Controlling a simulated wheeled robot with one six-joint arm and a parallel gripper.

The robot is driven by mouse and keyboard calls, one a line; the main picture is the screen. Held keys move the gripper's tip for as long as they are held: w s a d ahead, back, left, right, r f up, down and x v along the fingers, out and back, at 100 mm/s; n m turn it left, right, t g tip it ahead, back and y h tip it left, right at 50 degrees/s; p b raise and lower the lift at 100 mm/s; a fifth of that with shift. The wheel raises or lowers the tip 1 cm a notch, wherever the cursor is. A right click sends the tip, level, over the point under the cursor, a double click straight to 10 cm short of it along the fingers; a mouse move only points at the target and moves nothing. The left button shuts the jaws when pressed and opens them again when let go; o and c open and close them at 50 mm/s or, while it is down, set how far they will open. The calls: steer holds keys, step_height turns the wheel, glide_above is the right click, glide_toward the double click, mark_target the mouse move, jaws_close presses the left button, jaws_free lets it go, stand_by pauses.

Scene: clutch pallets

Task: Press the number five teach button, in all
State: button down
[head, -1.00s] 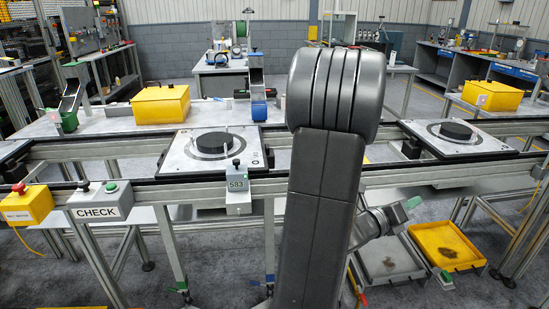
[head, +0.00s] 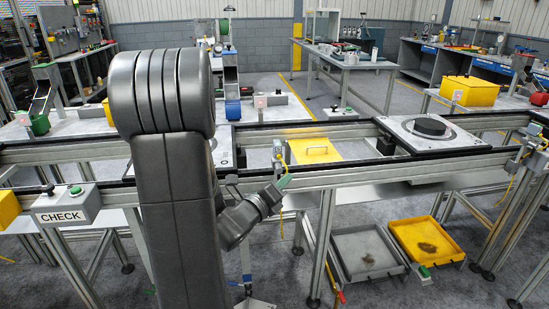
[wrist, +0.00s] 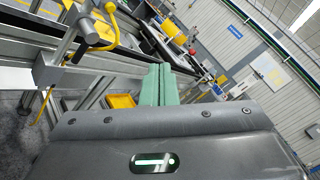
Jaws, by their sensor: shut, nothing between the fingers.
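My gripper (head: 284,182) is shut and empty, its green fingertips touching each other in front of the conveyor rail. The fingers also show in the wrist view (wrist: 160,85), pointing along the rail. No button marked five can be read in either view. A grey CHECK box (head: 72,208) at the left front carries a green button (head: 75,190) and a black one. My gripper is well to its right. A small post (head: 232,182) beside my arm is mostly hidden, so its label cannot be read. A pallet (head: 468,143) with a black disc (head: 432,127) sits on the conveyor at right.
The conveyor rail (head: 400,165) runs across the view. A sensor bracket with a yellow cable (wrist: 105,40) stands close left of the fingers in the wrist view. A grey tray (head: 345,268) and a yellow tray (head: 440,263) lie below. My arm hides much of the left conveyor.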

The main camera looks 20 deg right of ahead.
mark_target(279, 156)
steer(key=shift+w+d+p, duration=0.35)
steer(key=shift+w+p, duration=0.1)
steer(key=shift+w, duration=1)
steer(key=shift+w+d+p, duration=0.35)
steer(key=shift+w+p, duration=0.1)
steer(key=shift+w, duration=0.95)
steer(key=shift+w+d+p, duration=0.35)
steer(key=shift+w+p, duration=0.1)
steer(key=shift+w, duration=1)
steer(key=shift+w+f+b, duration=0.1)
steer(key=shift+w+b, duration=0.2)
steer(key=shift+b, duration=0.3)
